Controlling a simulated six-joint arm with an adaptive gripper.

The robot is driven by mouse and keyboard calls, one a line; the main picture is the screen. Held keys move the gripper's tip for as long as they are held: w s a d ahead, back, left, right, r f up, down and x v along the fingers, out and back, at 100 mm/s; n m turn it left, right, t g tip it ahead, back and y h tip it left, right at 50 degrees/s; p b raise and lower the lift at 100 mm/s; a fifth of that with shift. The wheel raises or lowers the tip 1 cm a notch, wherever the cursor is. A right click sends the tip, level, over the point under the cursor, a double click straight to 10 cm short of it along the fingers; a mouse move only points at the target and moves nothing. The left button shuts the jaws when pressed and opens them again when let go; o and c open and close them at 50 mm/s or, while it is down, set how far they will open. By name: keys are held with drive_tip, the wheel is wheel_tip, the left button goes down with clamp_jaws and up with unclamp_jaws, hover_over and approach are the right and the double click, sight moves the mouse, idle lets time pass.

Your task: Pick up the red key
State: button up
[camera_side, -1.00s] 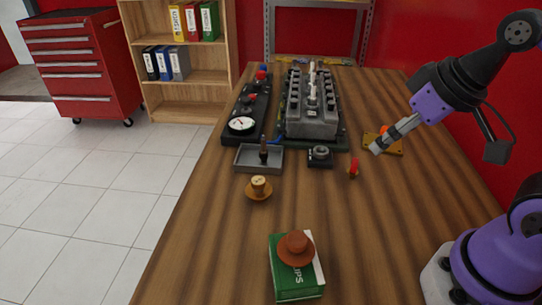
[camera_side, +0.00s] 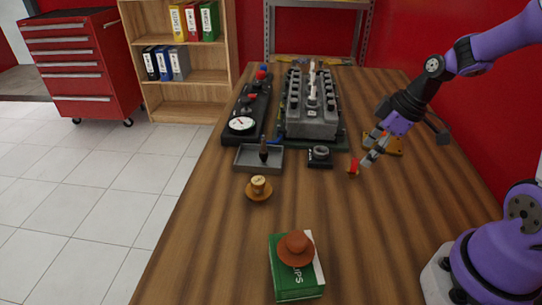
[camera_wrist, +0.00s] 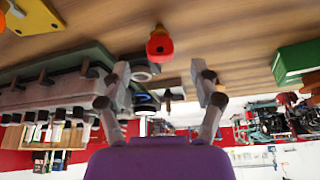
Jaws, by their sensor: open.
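The red key (camera_side: 353,167) is a small red piece on the wooden table, to the right of the small black block with a round grey top. It also shows in the wrist view (camera_wrist: 160,46) as a red piece with a dark spot, near the top centre. My gripper (camera_side: 368,159) is just to the right of the key and close above the table in the side view. In the wrist view its two fingers (camera_wrist: 165,85) are apart with nothing held between them, and the key lies beyond the tips, between their lines.
An engine block (camera_side: 312,112) and a black gauge panel (camera_side: 238,138) stand behind. The table's centre is clear.

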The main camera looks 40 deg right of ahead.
sight(355, 166)
drive_tip(key=x, duration=0.6)
drive_tip(key=shift+f, duration=0.15)
drive_tip(key=c, duration=1.1)
